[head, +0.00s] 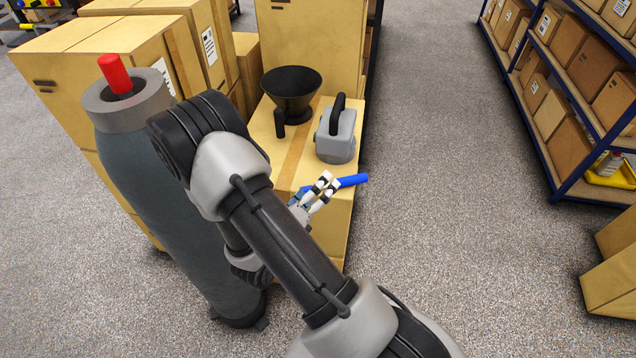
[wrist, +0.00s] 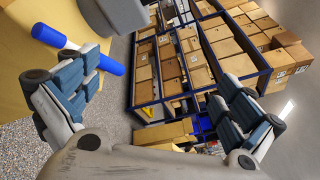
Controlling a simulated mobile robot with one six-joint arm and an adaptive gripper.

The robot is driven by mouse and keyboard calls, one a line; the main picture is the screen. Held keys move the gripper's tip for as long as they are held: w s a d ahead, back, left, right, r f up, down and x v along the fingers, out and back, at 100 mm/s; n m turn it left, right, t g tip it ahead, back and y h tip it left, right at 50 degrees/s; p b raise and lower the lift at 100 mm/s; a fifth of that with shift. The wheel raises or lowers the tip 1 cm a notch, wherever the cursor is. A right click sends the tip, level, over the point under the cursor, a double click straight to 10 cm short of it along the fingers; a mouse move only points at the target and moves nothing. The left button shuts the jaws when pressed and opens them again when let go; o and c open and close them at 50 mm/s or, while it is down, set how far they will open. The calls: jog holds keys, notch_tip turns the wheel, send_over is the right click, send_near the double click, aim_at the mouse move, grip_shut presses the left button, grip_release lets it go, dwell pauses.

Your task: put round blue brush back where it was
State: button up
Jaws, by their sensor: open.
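The round blue brush (head: 353,180) lies near the front right edge of a cardboard box top (head: 338,212), beside my gripper (head: 318,189). In the wrist view it is a blue rod (wrist: 111,65) with a pale middle part, at the left, partly behind the left finger. My gripper (wrist: 158,78) is open, its fingers wide apart with nothing between them. The brush appears beside the left finger rather than in the gap; whether they touch is unclear. My fingers hide part of the brush in the head view.
A black funnel-like cup (head: 291,88) and a grey handled device (head: 336,135) stand on the same box top. A tall grey cylinder with a red top (head: 115,75) stands at the left. Shelves of cartons (head: 570,90) line the right. The carpet between is clear.

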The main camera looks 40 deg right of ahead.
jog(key=s+a+r+m+g+y, duration=0.2)
jog(key=s+r+m+g+y, duration=0.3)
jog(key=s+r+m+g, duration=0.9)
jog(key=s+a+r+m+t+y, duration=0.1)
jog(key=a+r+m+t+y, duration=0.2)
jog(key=a+m, duration=0.6)
jog(key=s+a+r+m+t+y, duration=0.2)
jog(key=a+r+m+t+y, duration=0.1)
jog(key=a+m+t+y, duration=0.5)
jog(key=shift+s+a+r+m+t, duration=0.25)
jog(key=shift+a+m+t, duration=0.2)
jog(key=shift+m+t, duration=0.55)
jog(key=shift+m+g, duration=0.3)
